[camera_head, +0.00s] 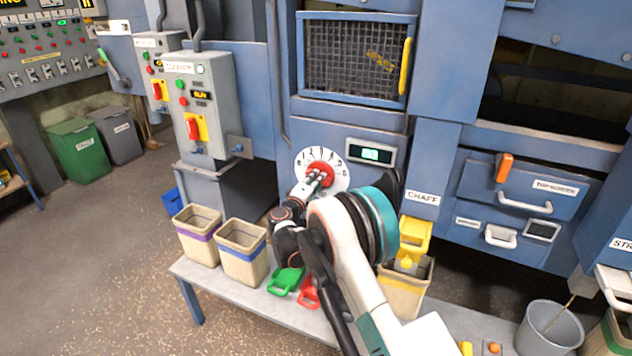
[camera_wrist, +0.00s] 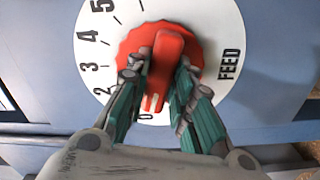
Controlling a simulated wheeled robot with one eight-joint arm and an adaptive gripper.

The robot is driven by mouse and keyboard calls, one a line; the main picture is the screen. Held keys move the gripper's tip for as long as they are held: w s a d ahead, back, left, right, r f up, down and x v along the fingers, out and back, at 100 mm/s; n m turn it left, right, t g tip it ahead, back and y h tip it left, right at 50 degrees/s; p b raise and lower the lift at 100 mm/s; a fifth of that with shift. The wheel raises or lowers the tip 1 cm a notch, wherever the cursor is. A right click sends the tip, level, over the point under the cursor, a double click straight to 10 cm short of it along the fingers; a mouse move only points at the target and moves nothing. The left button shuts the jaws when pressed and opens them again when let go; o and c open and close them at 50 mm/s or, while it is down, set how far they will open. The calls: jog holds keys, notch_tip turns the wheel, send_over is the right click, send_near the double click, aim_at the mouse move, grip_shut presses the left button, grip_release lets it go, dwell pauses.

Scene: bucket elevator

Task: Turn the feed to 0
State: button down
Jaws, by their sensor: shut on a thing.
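The feed dial (camera_head: 309,155) is a white numbered disc with a red knob (camera_head: 320,169) on the blue machine front. In the wrist view the word FEED (camera_wrist: 230,65) stands to its right, and the numbers run up its left side from 0 (camera_wrist: 143,117) at the bottom. My gripper (camera_wrist: 157,73) is shut on the ridge of the red knob (camera_wrist: 165,62), one finger on each side. The ridge's white mark (camera_wrist: 153,102) points down, at or very close to the 0. My gripper (camera_head: 318,178) partly hides the knob in the head view.
A small green-lit display (camera_head: 370,154) sits right of the dial; its digits are hard to read. Below, a bench (camera_head: 222,290) carries bins (camera_head: 243,252), a green scoop (camera_head: 286,281) and a red one (camera_head: 308,293). A grey control box (camera_head: 213,98) stands left.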

jog(key=c, duration=1.4)
grip_release()
jog(key=v, duration=1.2)
